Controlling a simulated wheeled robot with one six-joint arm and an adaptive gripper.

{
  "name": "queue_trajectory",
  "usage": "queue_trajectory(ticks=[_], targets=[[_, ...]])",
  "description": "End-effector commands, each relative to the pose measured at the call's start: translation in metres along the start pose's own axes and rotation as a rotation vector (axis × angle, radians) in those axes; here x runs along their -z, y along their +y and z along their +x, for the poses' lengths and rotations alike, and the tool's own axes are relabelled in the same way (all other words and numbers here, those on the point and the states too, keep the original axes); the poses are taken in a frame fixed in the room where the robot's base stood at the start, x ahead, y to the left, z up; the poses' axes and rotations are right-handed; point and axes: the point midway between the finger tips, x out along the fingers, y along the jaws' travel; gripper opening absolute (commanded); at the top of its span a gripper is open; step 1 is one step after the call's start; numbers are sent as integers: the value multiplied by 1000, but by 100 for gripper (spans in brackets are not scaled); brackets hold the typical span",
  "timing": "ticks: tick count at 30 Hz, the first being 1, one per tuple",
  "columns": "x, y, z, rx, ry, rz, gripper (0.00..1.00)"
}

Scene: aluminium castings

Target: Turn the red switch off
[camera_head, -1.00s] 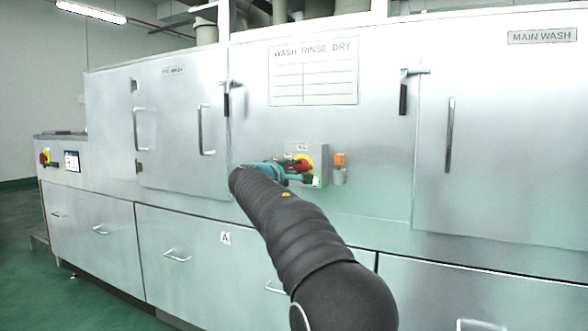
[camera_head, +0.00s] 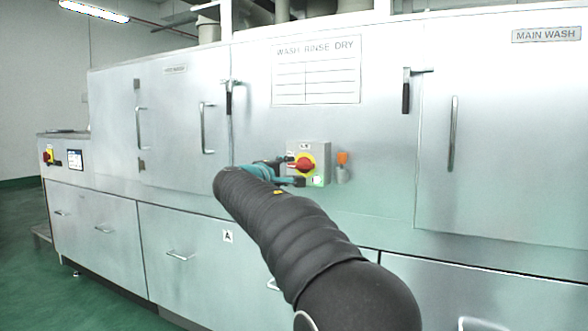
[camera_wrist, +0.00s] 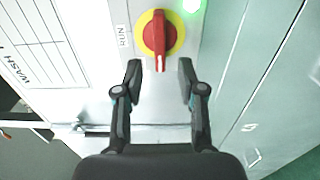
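The red switch (camera_head: 305,163) is a red rotary handle on a yellow disc, on a grey box (camera_head: 322,152) fixed to the steel machine front. In the wrist view, the red switch (camera_wrist: 159,35) sits at the top middle, its handle pointing down the picture, with a "RUN" label to its left. My gripper (camera_wrist: 160,68) is open and empty. Its two fingers lie apart, either side of the handle's line and just short of it. In the head view, my gripper (camera_head: 291,172) is left of the switch, partly hidden by my arm.
A green lit lamp (camera_wrist: 192,5) is beside the switch. An orange-topped fitting (camera_head: 342,160) is right of the box. A door handle lever (camera_head: 406,92) and long door handle (camera_head: 452,133) stick out farther right. Another red-yellow switch (camera_head: 48,156) is at far left.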

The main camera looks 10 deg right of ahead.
Motion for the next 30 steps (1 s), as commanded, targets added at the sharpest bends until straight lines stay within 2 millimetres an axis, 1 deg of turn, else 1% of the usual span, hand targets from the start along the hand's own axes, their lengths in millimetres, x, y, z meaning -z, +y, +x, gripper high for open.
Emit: queue_trajectory(ticks=[1,6,9,12,16,26,28,29,30], targets=[[1,1,-12,0,3,0,40],[0,0,-42,0,2,0,40],[1,0,-54,0,1,0,40],[0,0,-61,0,1,0,40],[0,0,-66,0,0,1,40],[1,-2,-66,7,5,1,40],[3,-10,-66,39,10,13,40],[4,-19,-66,65,12,18,40],[5,-36,-67,109,15,21,40]])
